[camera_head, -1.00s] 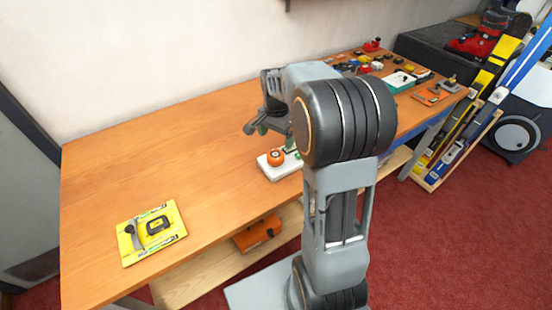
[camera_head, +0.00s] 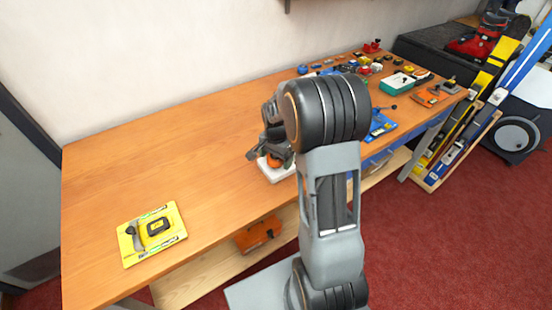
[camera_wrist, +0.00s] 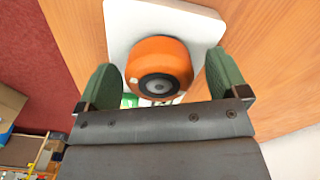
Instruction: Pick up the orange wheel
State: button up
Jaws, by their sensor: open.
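The orange wheel (camera_wrist: 158,60) has a dark hub and sits on a white board (camera_wrist: 207,30) on the wooden bench. In the head view the orange wheel (camera_head: 273,160) is partly covered by my gripper, and the edge of the white board (camera_head: 270,175) shows below it. My gripper (camera_wrist: 163,72) is open. Its two green fingertips stand on either side of the wheel in the wrist view, with a gap at each side. In the head view my arm hides part of the board.
A yellow board (camera_head: 135,248) with small parts lies at the front left of the bench. A blue board (camera_head: 381,124), a green tray (camera_head: 396,83) and several small items stand toward the right.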

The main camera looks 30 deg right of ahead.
jog(key=shift+c, duration=0.2)
jog(key=c, duration=1)
jog(key=shift+r, duration=0.1)
